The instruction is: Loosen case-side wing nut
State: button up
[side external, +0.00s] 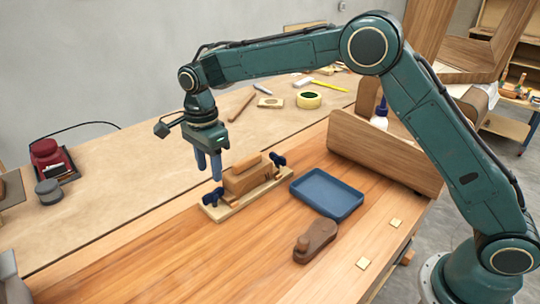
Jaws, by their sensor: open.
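A wooden clamping fixture with a pale base board (245,195) and a brown wooden block (243,181) on top stands on the bench. One dark blue wing nut (213,197) is at its left end, and another dark blue wing nut (279,161) is at its right end. I cannot tell from this view which one is the case-side nut. My gripper (210,173) points down with its blue fingers apart and empty. In the picture it is just above the left wing nut, seemingly not touching it.
An empty blue tray (327,194) lies right of the fixture. A brown wooden tool (315,242) lies in front of the tray. A curved wooden panel (383,153) stands behind it. Tape (308,100) and hand tools lie at the back.

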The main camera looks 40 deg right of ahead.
aim_at(213, 191)
jog(key=shift+f, duration=3.5)
grip_shut()
